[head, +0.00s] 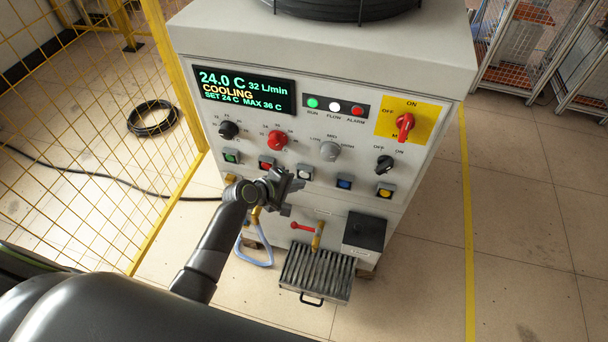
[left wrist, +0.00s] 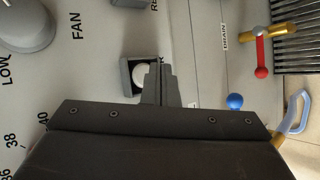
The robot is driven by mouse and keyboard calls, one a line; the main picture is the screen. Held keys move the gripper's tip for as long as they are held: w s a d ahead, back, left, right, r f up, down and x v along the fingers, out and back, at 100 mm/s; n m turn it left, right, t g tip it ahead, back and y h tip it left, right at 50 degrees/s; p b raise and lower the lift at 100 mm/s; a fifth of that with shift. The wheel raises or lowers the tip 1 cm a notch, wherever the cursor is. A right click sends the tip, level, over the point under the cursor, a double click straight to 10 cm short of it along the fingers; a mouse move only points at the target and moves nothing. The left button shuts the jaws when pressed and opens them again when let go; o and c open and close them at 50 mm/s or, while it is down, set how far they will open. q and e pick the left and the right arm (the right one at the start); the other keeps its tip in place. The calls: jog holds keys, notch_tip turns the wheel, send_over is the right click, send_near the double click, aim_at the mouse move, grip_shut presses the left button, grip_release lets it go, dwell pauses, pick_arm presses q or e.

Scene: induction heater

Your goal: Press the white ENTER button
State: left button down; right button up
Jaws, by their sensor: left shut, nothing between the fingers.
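The white button (head: 305,172) sits in a dark square housing in the middle of the button row on the machine's front panel. It also shows in the left wrist view (left wrist: 141,74), partly covered by my fingertips. My left gripper (head: 295,183) is shut and empty, with its tips right at the white button, just below it in the head view. In the left wrist view the closed fingers (left wrist: 158,72) overlap the right side of the button. I cannot tell whether they touch it. The button's label is mostly hidden. My right gripper is not in view.
The same row holds a green button (head: 231,156), a red button (head: 266,163), a blue button (head: 345,182) and a yellow button (head: 385,191). Knobs sit above. A red-handled valve (head: 303,227) and a slatted tray (head: 318,272) jut out below. A yellow mesh fence (head: 95,110) stands at left.

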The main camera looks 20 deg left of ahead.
pick_arm(q)
jog(key=shift+w, duration=0.15)
jog(key=shift+w, duration=0.3)
jog(key=shift+w, duration=0.5)
dwell(1.1)
jog(key=shift+s+r, duration=0.1)
jog(key=shift+s+p, duration=0.4)
jog(key=shift+s, duration=0.4)
jog(key=shift+s, duration=0.1)
jog(key=shift+s+p, duration=1.15)
jog(key=shift+s, duration=1.25)
